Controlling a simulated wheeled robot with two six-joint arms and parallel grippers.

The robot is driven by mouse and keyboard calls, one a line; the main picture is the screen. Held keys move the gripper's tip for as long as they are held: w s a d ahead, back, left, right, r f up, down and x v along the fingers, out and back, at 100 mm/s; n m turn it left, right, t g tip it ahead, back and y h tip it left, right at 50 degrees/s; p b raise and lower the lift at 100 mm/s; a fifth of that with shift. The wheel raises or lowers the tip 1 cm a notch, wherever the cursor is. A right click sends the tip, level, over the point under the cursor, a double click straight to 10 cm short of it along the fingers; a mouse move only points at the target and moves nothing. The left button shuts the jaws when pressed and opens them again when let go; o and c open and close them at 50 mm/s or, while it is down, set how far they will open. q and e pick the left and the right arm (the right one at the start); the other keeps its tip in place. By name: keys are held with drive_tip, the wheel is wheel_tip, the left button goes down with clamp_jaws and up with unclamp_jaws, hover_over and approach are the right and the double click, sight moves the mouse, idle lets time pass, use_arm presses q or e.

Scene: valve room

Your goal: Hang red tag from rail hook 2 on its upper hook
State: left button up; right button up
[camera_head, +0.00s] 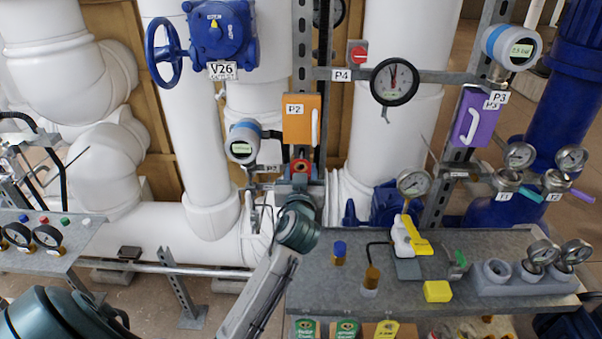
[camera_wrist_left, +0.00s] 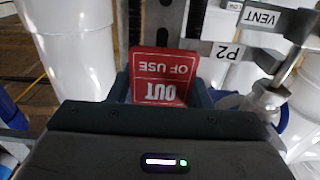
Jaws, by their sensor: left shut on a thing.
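The red tag (camera_wrist_left: 163,77) reads "OUT OF USE" upside down in the left wrist view. It is between the fingers of my left gripper (camera_wrist_left: 160,92), which is shut on it. In the head view my left gripper (camera_head: 300,183) is in front of the steel upright, below the orange box (camera_head: 297,125) beside the P2 label. A small red patch (camera_head: 301,166) shows just above the gripper; I cannot tell whether it is the tag. I cannot make out the hooks, so the tag's relation to them is unclear. My right gripper is not in view.
Near the gripper are a gauge transmitter (camera_head: 243,142) on the left and a white pipe (camera_head: 390,130) on the right. A grey bench (camera_head: 330,285) with gauges, a yellow block (camera_head: 437,291) and small parts stands in front. A "VENT" label (camera_wrist_left: 263,18) hangs close in the wrist view.

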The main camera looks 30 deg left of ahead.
use_arm(q)
drive_tip(key=shift+w+a, duration=0.1)
drive_tip(key=shift+w+a, duration=0.3)
drive_tip(key=shift+w, duration=0.15)
drive_tip(key=shift+w+a, duration=0.15)
drive_tip(key=shift+w, duration=0.15)
idle(0.3)
drive_tip(key=shift+w+a+b, duration=0.2)
drive_tip(key=shift+w+b, duration=0.1)
drive_tip(key=shift+b, duration=0.1)
drive_tip(key=shift+f+b, duration=0.45)
